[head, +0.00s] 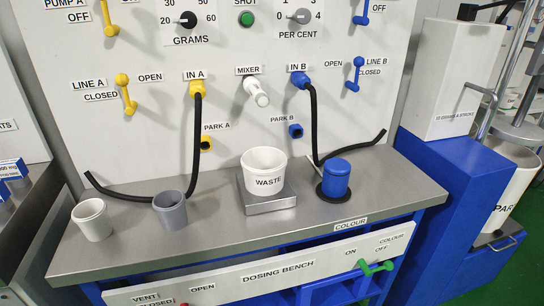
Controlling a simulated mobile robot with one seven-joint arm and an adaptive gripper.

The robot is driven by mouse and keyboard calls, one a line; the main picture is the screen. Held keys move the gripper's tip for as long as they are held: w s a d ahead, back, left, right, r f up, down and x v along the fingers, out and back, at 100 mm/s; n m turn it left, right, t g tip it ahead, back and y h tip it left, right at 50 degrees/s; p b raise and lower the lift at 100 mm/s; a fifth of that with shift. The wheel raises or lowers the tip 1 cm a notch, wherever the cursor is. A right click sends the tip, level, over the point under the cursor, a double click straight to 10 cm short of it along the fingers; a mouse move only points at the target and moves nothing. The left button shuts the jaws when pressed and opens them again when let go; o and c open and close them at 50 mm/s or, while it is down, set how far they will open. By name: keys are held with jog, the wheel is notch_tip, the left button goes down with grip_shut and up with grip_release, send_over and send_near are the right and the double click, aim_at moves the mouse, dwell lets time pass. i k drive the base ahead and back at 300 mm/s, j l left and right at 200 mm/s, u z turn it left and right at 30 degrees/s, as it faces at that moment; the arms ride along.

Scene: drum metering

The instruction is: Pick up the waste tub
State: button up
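The waste tub (265,173) is a white, round, open-topped tub with the label WASTE on its front. It stands upright on a small square metal platform (266,200) on the steel bench, below the white mixer nozzle (257,91). The inside of the tub shows only in part. My gripper is not in view.
A white cup (92,220) and a grey cup (171,211) stand left on the bench (220,232). A blue lidded pot (335,178) stands close right of the tub. Black hoses (313,125) hang from IN A and IN B. The bench front is clear.

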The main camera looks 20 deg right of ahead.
aim_at(264, 171)
jog(key=j+z, duration=0.2)
jog(key=z, duration=0.2)
jog(key=j+z, duration=0.15)
jog(key=z, duration=0.25)
jog(key=k+j+z, duration=0.1)
jog(key=z, duration=0.3)
